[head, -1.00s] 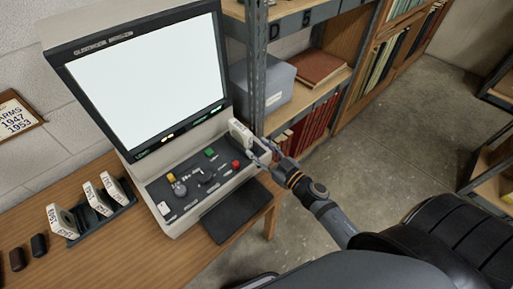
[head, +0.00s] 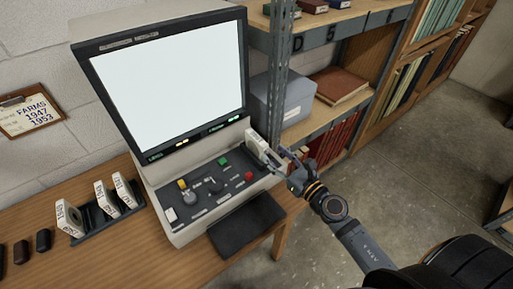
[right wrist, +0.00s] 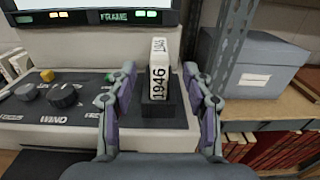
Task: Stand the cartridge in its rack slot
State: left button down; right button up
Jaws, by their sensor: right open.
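A white cartridge marked 1946 (right wrist: 158,78) stands upright in a dark holder (right wrist: 165,112) at the right end of the reader's control panel; the cartridge also shows in the head view (head: 257,147). My right gripper (head: 283,161) is open just to the right of it. In the right wrist view its two fingers (right wrist: 161,90) stand on either side of the cartridge and holder, with gaps showing. The dark rack (head: 108,222) lies on the desk left of the reader and holds several white cartridges (head: 69,218). My left gripper is not in view.
The reader (head: 165,200) with its lit screen fills the middle. A metal shelf post (head: 278,85) and a grey box (head: 285,98) stand close behind my right gripper. Dark small objects (head: 43,240) lie left of the rack. Bare desk (head: 120,262) shows before the rack.

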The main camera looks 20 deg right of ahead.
aim_at(256, 136)
jog(key=p+x, duration=0.1)
jog(key=x, duration=0.3)
jog(key=shift+w+r+p, duration=0.15)
jog(key=shift+r+p, duration=0.05)
jog(key=shift+p, duration=0.1)
jog(key=shift+w+a+f, duration=0.2)
jog(key=shift+w, duration=0.2)
jog(key=shift+w+r, duration=0.1)
jog(key=shift+w, duration=0.1)
jog(key=p+x, duration=0.1)
jog(key=x, duration=0.3)
jog(key=shift+a, duration=0.1)
jog(key=shift+w+a, duration=0.15)
jog(key=shift+w, duration=0.25)
jog(key=shift+s, duration=0.15)
jog(key=shift+c, duration=0.5)
grip_shut()
